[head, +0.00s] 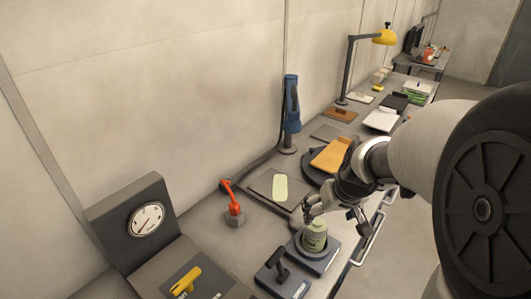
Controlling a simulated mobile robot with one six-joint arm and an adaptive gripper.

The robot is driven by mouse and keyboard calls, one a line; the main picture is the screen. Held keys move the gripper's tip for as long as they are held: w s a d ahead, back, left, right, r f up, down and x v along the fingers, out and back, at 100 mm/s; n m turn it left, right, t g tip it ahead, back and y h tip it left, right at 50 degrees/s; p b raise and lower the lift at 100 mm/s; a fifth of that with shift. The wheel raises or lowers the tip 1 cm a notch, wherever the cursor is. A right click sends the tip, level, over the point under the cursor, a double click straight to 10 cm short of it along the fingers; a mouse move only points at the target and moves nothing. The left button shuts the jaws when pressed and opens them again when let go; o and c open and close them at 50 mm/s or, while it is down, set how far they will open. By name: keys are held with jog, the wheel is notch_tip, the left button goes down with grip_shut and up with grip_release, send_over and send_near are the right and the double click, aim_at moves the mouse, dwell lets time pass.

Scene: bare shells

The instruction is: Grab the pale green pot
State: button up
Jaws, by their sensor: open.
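My gripper (337,220) is open just above and to the right of the pot in the head view. One finger is close to the pot's top left side and the other is off to the right. I cannot tell whether a finger touches the pot.
A black-handled block (280,272) stands close in front of the pot. An orange slab (331,154) and a yellow lamp (383,37) are farther back.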

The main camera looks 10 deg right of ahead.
aim_at(318, 224)
jog(key=b+x, duration=0.3)
jog(key=x, duration=0.7)
jog(key=shift+s+a, duration=0.1)
jog(key=shift+a, duration=0.05)
jog(key=b+x, duration=0.1)
jog(key=x, duration=0.1)
jog(key=b+x, duration=0.1)
jog(key=x, duration=0.2)
jog(key=shift+w+f, duration=0.15)
jog(key=shift+w, duration=0.35)
jog(key=shift+c, duration=0.3)
jog(key=c, duration=1.3)
jog(key=shift+c, duration=0.7)
